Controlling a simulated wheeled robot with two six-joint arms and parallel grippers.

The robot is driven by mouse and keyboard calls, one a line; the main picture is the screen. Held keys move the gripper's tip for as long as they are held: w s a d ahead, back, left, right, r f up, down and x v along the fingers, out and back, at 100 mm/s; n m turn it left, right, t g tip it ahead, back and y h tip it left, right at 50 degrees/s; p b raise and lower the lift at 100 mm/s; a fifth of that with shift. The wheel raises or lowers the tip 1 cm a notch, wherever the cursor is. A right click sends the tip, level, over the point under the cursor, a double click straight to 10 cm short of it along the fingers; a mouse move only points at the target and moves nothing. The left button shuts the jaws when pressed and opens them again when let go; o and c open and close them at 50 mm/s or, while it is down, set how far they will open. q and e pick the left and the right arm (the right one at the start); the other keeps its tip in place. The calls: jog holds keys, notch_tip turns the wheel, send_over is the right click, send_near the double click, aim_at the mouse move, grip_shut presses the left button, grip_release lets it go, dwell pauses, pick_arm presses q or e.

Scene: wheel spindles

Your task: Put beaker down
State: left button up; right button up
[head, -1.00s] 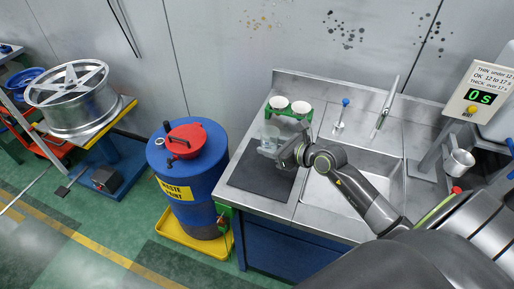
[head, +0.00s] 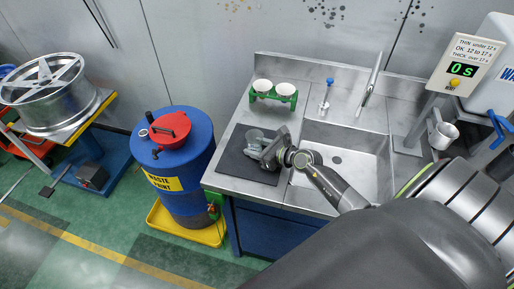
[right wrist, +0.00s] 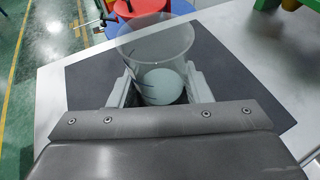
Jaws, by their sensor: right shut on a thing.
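The clear beaker (head: 254,137) is over the dark mat (head: 236,166) on the left of the steel bench. My right gripper (head: 262,151) is shut on it, with the jaws on either side of its lower part. In the right wrist view the beaker (right wrist: 152,42) looks upright, with dark marks on its wall and something pale at its bottom. The mat (right wrist: 85,75) shows around it. I cannot tell whether the beaker's base touches the mat. My left gripper is not in view.
A green rack (head: 284,97) with two white cups stands behind the mat. A sink (head: 345,165) lies to the right. A blue waste-paint drum (head: 180,185) with a red lid stands left of the bench. A timer (head: 462,66) reads 0 s.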

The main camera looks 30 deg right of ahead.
jog(key=shift+f, duration=0.15)
jog(key=o, duration=1)
jog(key=shift+r, duration=0.35)
jog(key=v, duration=1.2)
jog(key=shift+f, duration=0.1)
